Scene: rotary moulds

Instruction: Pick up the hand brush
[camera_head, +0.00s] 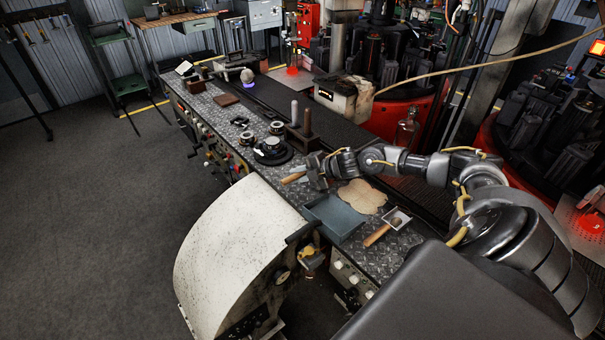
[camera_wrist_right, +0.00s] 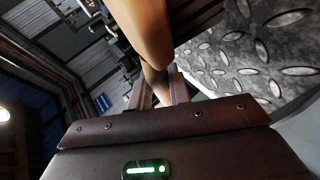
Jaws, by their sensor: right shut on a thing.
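My right gripper (camera_head: 312,178) is low over the metal-plated bench, shut on the hand brush. The brush's tan wooden handle (camera_head: 293,178) sticks out to the left of the fingers. In the right wrist view the brush (camera_wrist_right: 143,40) is a large smooth tan wooden shape running between the jaws (camera_wrist_right: 157,92). The fingers hide part of the brush, and I cannot make out its bristles. Whether it touches the bench is not clear. My left gripper is not in view.
A blue-grey tray (camera_head: 335,216) and a tan cloth-like patch (camera_head: 362,197) lie just in front of the gripper. A wooden-handled tool (camera_head: 377,234) lies to the right. A block with upright rods (camera_head: 302,138) and a black round part (camera_head: 272,152) stand behind.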

